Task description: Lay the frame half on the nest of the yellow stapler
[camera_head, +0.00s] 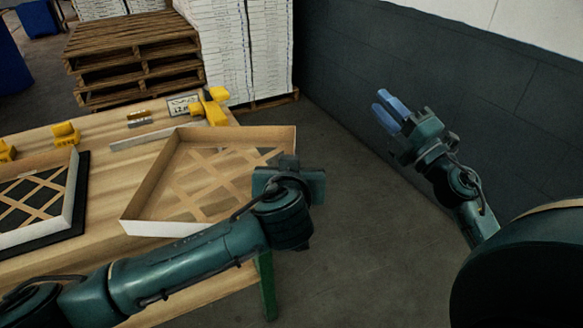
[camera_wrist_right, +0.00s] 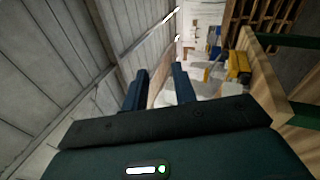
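A frame half (camera_head: 170,229), a shallow tray with pale walls and a tan lattice, is over the right part of the table, its right side past the table edge. My left gripper (camera_head: 285,172) is at its right wall; its fingers are hidden, so I cannot tell whether it grips. Another frame half (camera_head: 78,190) lies on a black nest (camera_head: 83,165) at the left. A yellow stapler (camera_head: 210,105) stands at the back right of the table; smaller yellow pieces (camera_head: 65,134) stand farther left. My right gripper (camera_head: 385,110) is open and empty, away from the table.
The wooden table (camera_head: 108,190) has a bare strip between the two frame halves. A price sign (camera_head: 182,105) and a grey bar (camera_head: 140,141) are at its back. Pallets (camera_head: 135,55) and white stacks (camera_head: 268,45) stand behind. A dark wall (camera_head: 480,75) is right.

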